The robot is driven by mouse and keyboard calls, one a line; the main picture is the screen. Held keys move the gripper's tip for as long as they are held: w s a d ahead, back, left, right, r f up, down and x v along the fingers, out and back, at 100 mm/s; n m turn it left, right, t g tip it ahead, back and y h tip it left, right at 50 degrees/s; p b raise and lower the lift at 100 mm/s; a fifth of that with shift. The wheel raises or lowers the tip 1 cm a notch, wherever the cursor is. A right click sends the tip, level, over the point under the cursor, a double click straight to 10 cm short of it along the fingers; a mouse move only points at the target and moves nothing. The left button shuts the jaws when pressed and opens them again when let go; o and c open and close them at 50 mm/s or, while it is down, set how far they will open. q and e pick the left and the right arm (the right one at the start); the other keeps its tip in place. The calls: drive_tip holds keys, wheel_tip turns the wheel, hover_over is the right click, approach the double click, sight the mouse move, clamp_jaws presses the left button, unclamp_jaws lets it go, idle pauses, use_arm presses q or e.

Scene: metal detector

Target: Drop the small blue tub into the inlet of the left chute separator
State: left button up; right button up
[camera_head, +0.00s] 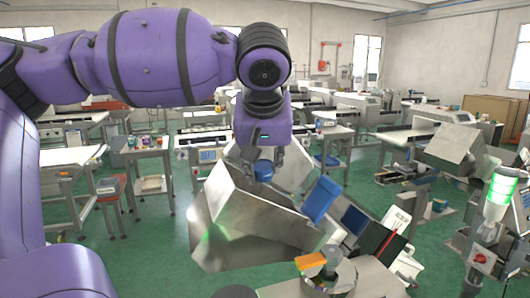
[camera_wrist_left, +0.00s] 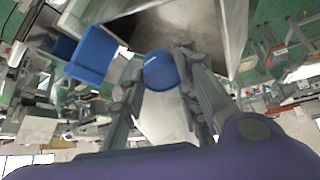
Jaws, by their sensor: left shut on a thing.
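The small blue tub (camera_head: 264,170) hangs between the fingers of my left gripper (camera_head: 265,155), which is shut on it. It also shows as a round blue shape between the fingertips in the left wrist view (camera_wrist_left: 161,70). The gripper points down over the metal chute separator (camera_head: 255,225), whose open inlet has sloping sheet-metal walls. The tub appears at or just above the inlet's opening; its exact height against the walls cannot be told. My right gripper is not in view.
A blue bin-like panel (camera_head: 321,200) stands just right of the separator. Another metal chute (camera_head: 450,148) is further right. A signal lamp (camera_head: 499,192) glows green at the right. Tables with small items (camera_head: 145,146) stand behind at the left. Green floor is free at the left.

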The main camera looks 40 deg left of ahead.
use_arm(q)
drive_tip(key=shift+f, duration=0.3)
drive_tip(key=o, duration=1.1)
drive_tip(key=shift+c, duration=0.2)
